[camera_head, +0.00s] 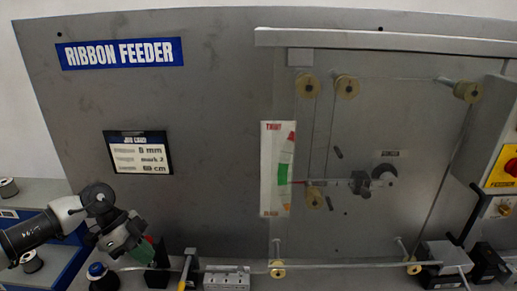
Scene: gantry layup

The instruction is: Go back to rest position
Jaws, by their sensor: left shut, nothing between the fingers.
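My left gripper (140,250) is at the lower left, pointing down and to the right. It is shut and empty. Its fingertips are small in the view, with some green and red near them, beside a dark upright block (158,268). I cannot tell whether they touch it. My right gripper is not in view.
A grey panel with a blue RIBBON FEEDER sign (122,53) fills the back. A job card (138,152) and a tension gauge (278,168) are on it. Several rollers (347,87) guide a line. A dark blue bottle (102,277) and a metal block (227,278) stand low in front.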

